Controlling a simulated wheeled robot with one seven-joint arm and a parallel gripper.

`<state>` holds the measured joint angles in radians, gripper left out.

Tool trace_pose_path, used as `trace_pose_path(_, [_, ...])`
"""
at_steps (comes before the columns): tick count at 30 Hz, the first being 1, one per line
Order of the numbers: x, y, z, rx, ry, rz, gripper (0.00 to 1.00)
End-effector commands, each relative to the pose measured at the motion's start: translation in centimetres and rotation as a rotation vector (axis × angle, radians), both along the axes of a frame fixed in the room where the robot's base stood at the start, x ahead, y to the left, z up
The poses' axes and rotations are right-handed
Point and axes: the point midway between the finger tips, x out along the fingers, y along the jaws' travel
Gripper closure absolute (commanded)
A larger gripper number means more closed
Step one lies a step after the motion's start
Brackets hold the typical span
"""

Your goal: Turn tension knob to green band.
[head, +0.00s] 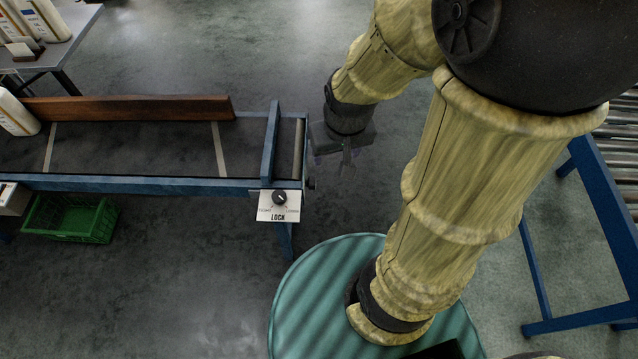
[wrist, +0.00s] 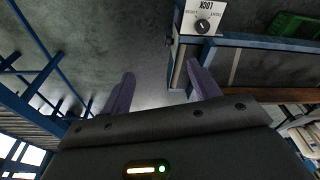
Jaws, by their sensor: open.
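A black round knob (head: 279,198) sits on a white plate marked LOCK (head: 266,213) at the conveyor's near right corner; it also shows in the wrist view (wrist: 202,26). A small dark knob (head: 311,184) sticks out of the conveyor's end beside the plate, and a dark stub shows there in the wrist view (wrist: 168,40). I cannot tell which is the tension knob, and I see no green band. My gripper (head: 347,161) is open and empty, right of the conveyor's end. Its two fingers show in the wrist view (wrist: 160,83), apart from both knobs.
The blue-framed conveyor (head: 150,184) carries a brown side board (head: 130,108). A green crate (head: 70,219) lies below its near side. A table with white bottles (head: 45,20) stands back left. A blue-legged roller stand (head: 600,200) is at right.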

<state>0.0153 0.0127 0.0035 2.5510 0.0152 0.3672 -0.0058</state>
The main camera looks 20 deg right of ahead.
Motion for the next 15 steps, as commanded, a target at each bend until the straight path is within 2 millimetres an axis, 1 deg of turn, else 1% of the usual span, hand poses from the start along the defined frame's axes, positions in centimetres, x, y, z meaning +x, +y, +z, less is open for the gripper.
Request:
trace_pose_path(1, [0.0, -0.3, -1.4, 0.007, 0.022, -0.02, 0.39])
trace_pose_path(2, [0.0, -0.5, -2.2, 0.014, 0.042, -0.036, 0.39])
trace_pose_path(5, [-0.1, -1.4, -5.3, 0.05, 0.122, -0.107, 0.39])
trace_pose_path(6, [-0.2, -1.7, -6.8, 0.071, 0.163, -0.141, 0.39])
trace_pose_path(8, [-0.3, -2.3, -9.1, 0.112, 0.225, -0.198, 0.39])
trace_pose_path(9, [-0.3, -2.6, -10.6, 0.144, 0.268, -0.235, 0.39])
trace_pose_path(15, [-0.2, -3.5, -17.4, 0.346, 0.458, -0.409, 0.39])
